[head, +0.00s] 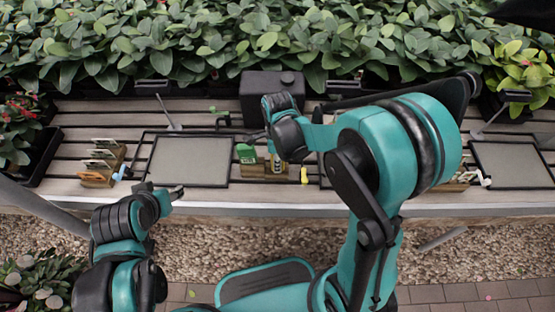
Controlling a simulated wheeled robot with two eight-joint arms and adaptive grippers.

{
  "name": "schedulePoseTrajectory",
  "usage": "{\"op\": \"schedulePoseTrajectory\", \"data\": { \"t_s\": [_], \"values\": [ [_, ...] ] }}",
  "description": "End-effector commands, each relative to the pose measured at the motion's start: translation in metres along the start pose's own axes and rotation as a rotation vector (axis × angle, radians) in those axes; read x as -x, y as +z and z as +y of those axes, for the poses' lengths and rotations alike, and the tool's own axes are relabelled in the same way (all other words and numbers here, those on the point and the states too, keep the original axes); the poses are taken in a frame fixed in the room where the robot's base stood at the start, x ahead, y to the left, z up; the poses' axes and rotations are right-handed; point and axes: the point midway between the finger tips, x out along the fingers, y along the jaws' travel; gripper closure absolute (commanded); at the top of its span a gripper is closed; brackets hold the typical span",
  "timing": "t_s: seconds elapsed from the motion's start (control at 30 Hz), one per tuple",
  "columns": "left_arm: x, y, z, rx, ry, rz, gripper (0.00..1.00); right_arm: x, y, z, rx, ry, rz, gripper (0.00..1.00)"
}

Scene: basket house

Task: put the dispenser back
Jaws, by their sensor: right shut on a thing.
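My right arm reaches over the slatted bench from the right, and its gripper (272,138) points down at the middle of the bench. It is shut on a small yellow and dark thing (277,164), which I take for the dispenser. Most of this thing is hidden by the gripper. It is just above or at a low wooden holder (253,170), and I cannot tell if they touch. A green item (246,153) stands at the holder's left. My left gripper (176,191) is low at the bench's front edge, apart from these things; its jaws are too small to read.
Dark-framed grey trays lie left (190,160) and right (512,164). A wooden rack (98,178) with several packets stands at the left. A small yellow item (304,175) lies right of the holder. A black box (262,96) stands behind, before dense plants (240,40).

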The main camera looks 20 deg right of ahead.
Motion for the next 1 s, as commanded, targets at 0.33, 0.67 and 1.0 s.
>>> {"op": "schedulePoseTrajectory", "data": {
  "t_s": [0.33,0.67,1.0],
  "values": [
    [-0.001,0.000,0.000,0.000,0.000,0.000,0.53,-0.001,0.000,0.000,0.000,0.000,0.000,0.94],
    [-0.001,0.000,0.000,0.000,0.000,0.000,0.53,-0.001,0.000,0.000,0.000,0.000,0.000,0.49],
    [-0.001,0.000,0.000,0.000,0.000,0.000,0.53,0.016,0.000,0.000,0.000,0.000,0.000,0.49]
  ]
}}
